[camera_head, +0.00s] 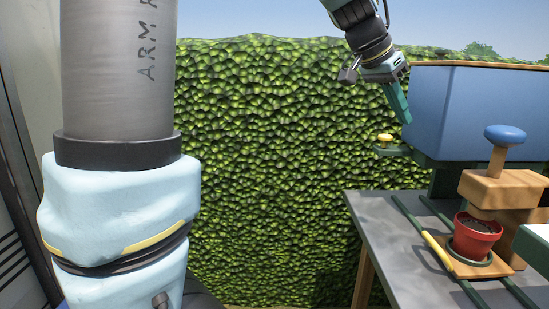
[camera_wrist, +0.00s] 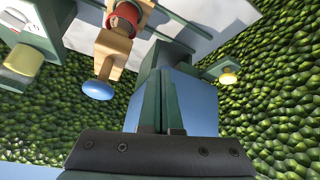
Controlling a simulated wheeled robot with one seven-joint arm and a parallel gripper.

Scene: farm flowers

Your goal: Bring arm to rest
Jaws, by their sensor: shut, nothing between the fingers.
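My gripper (camera_head: 397,103) hangs from my arm at the upper right of the head view, fingers pointing down. It is just left of the blue bin, in front of the hedge. In the wrist view, the closed green fingers (camera_wrist: 159,103) stand together with nothing between them. A large part of my arm fills the left of the head view.
A blue bin (camera_head: 480,105) stands at the right. Below it, a grey table (camera_head: 385,220) bears a red pot (camera_head: 474,236) beneath a wooden press with a blue knob (camera_head: 505,134). A yellow knob (camera_head: 385,138) sits left of the bin. A hedge (camera_head: 265,180) stands behind.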

